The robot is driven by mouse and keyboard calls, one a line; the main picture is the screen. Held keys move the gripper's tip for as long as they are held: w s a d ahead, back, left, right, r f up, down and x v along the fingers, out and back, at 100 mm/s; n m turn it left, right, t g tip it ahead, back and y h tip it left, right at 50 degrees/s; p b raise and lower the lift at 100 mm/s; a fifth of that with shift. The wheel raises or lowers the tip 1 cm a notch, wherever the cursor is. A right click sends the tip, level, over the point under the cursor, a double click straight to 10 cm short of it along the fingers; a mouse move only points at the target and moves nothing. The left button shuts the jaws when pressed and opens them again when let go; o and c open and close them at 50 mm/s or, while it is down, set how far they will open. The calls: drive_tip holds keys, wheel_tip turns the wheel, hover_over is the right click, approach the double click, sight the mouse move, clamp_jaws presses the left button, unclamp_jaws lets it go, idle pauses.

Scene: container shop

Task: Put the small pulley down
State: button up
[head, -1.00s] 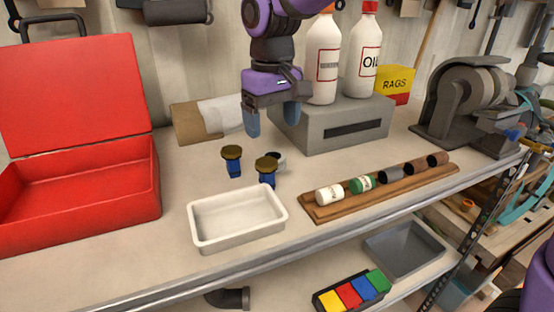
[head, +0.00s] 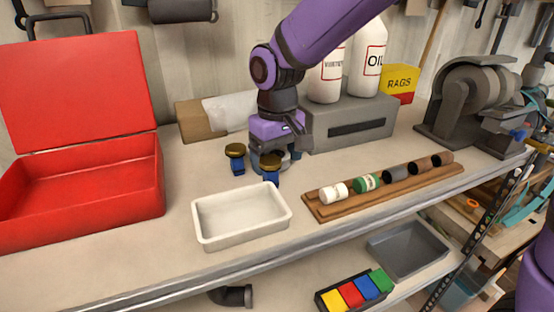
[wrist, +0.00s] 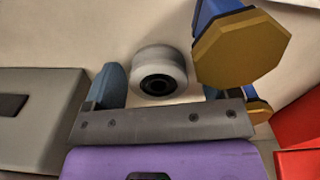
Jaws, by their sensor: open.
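The small pulley, a pale grey wheel with a dark centre hole, shows in the wrist view (wrist: 160,72) on the worktop. My gripper (wrist: 162,84) is open, with one blue finger to the left of the pulley and the other to its right, partly hidden.
Nearby are a white tray (head: 242,237), a wooden rack (head: 392,192) with several small cylinders, a grey box (head: 365,125) and a red toolbox (head: 80,200).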

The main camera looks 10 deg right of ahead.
drive_tip(key=c, duration=1)
wheel_tip(320, 180, up, 10)
drive_tip(key=shift+s, duration=0.1)
